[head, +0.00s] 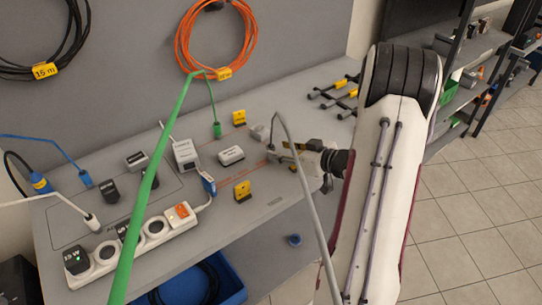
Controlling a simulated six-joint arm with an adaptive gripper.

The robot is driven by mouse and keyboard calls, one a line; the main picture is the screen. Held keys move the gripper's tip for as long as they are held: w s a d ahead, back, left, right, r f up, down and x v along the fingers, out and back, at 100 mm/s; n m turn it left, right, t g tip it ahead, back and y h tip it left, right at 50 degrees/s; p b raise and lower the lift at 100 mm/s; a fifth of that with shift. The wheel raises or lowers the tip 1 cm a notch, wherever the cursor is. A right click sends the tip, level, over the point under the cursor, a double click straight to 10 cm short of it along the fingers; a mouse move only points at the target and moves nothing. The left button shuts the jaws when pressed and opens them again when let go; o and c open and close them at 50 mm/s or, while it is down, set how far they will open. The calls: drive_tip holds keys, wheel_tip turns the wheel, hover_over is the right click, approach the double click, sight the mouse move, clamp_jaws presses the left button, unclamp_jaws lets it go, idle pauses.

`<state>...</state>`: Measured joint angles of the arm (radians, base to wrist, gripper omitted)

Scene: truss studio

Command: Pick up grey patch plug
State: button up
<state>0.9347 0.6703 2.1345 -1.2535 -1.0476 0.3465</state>
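A grey cable rises from the lower right, bends over at the top and drops to the grey patch plug (271,146) on the worktop, right of centre. The plug is small and partly hidden. My gripper (276,151) comes in from the right, low over the worktop, with its tips at the plug. I cannot tell whether the fingers are around the plug or beside it, or whether they touch it. The finger gap is too small to make out.
A green plug (217,130), white boxes (231,155) and yellow blocks (242,190) stand left of my gripper. A power strip (160,232) lies along the front edge. Black-and-yellow tools (335,93) lie behind. The green cable (145,190) crosses in front.

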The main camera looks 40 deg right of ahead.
sight(274, 148)
idle(0.3)
drive_tip(key=shift+x, duration=2.65)
drive_tip(key=shift+c, duration=0.3)
clamp_jaws()
